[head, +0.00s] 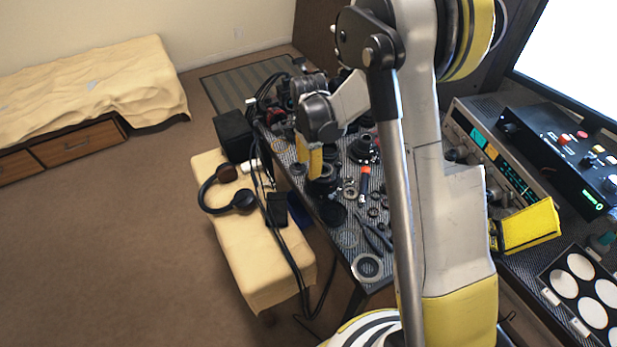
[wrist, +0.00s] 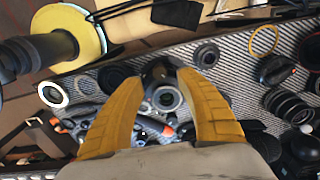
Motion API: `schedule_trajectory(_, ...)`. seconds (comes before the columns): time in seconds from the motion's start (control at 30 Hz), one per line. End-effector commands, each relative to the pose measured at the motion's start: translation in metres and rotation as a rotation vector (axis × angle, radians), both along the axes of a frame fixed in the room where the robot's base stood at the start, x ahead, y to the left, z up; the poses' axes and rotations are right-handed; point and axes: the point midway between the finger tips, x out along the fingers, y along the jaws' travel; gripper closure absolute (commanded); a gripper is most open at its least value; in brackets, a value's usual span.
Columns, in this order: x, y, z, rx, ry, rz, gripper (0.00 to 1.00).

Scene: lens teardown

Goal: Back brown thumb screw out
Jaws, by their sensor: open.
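My gripper (head: 314,162) points down over the strip of lens parts in the head view. In the wrist view its two yellow fingers (wrist: 158,82) stand apart. A dark cylindrical lens part (wrist: 166,98) with a pale ring shows between them. I cannot tell whether the fingers touch it. I cannot make out a brown thumb screw in either view; it may be hidden by the fingers or too small to see.
Lens parts and tools crowd the patterned work table, with a pale ring (head: 368,267) at its front end. Headphones (head: 243,200) lie on the cream bench (head: 262,262) to the left, with cables hanging nearby. Equipment with knobs (head: 560,150) stands to the right.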

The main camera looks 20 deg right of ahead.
Motion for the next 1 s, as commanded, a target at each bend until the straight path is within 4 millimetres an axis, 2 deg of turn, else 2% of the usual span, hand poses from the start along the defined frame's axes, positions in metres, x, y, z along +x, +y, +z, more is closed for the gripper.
schedule_trajectory(0.03, 0.0, 0.0, -0.013, 0.0, 0.0, 0.0, 0.57)
schedule_trajectory(0.1, 0.0, 0.0, -0.024, 0.0, 0.0, 0.001, 0.57)
schedule_trajectory(0.23, 0.0, 0.0, -0.037, 0.0, 0.0, 0.001, 0.57)
schedule_trajectory(0.6, 0.0, 0.0, -0.042, 0.0, -0.001, 0.001, 0.57)
schedule_trajectory(0.63, 0.0, 0.0, -0.042, 0.0, -0.001, 0.001, 0.61)
schedule_trajectory(0.7, 0.0, 0.0, -0.042, 0.0, -0.001, 0.001, 0.83)
schedule_trajectory(0.77, 0.0, 0.0, -0.042, 0.0, -0.001, 0.001, 1.0)
schedule_trajectory(1.0, 0.0, 0.0, -0.042, 0.0, -0.001, 0.002, 1.0)
